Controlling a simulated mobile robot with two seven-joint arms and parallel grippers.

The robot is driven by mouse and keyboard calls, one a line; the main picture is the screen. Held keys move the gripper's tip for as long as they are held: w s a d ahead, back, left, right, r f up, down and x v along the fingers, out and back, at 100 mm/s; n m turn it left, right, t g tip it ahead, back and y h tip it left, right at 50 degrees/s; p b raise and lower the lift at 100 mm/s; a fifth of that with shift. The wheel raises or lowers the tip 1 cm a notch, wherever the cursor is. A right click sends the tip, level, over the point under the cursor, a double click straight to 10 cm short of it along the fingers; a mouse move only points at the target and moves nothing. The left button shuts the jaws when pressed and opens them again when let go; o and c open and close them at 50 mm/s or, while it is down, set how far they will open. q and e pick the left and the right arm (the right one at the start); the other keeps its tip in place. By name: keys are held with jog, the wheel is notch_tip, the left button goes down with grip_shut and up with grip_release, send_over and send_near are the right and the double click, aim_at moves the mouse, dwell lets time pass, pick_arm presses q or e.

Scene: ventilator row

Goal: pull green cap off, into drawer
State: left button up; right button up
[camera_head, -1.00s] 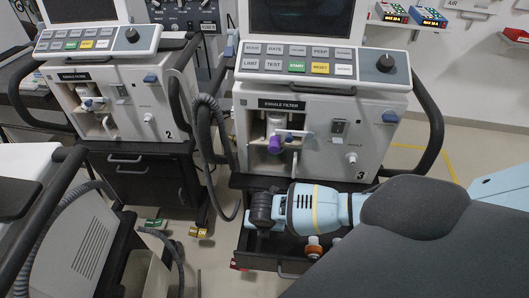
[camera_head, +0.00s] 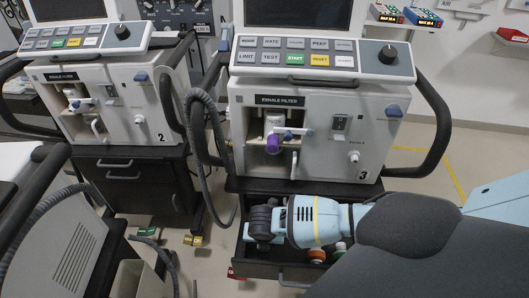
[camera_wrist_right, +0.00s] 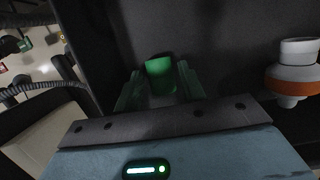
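My right gripper (camera_wrist_right: 160,82) reaches from the right over the open drawer (camera_head: 262,266) below ventilator 3. In the right wrist view the green cap (camera_wrist_right: 160,74) sits between its two fingers, with no clear gap on either side. In the head view my own wrist hides the fingertips and the cap. On ventilator 3, the exhale filter (camera_head: 274,124) sits in its open bay with a purple part (camera_head: 272,144) at its lower end. My left gripper is not in view.
A white filter with an orange ring (camera_wrist_right: 293,77) lies in the drawer beside my right gripper; it also shows in the head view (camera_head: 317,255). Ventilator 2 (camera_head: 125,112) stands to the left. A grey hose (camera_head: 197,130) hangs between the ventilators. Small tagged items lie on the floor.

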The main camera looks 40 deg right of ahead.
jog(key=shift+o, duration=1.2)
jog(key=p+v, duration=0.2)
jog(key=v, duration=0.4)
jog(key=shift+r, duration=0.2)
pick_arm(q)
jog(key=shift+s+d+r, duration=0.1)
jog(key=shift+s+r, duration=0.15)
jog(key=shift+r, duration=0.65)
pick_arm(e)
jog(key=shift+s+a+r, duration=0.2)
jog(key=shift+r, duration=0.5)
pick_arm(q)
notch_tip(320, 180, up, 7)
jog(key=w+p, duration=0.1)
jog(key=p, duration=0.6)
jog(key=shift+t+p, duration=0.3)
jog(key=shift+p, duration=0.05)
pick_arm(e)
notch_tip(320, 180, up, 8)
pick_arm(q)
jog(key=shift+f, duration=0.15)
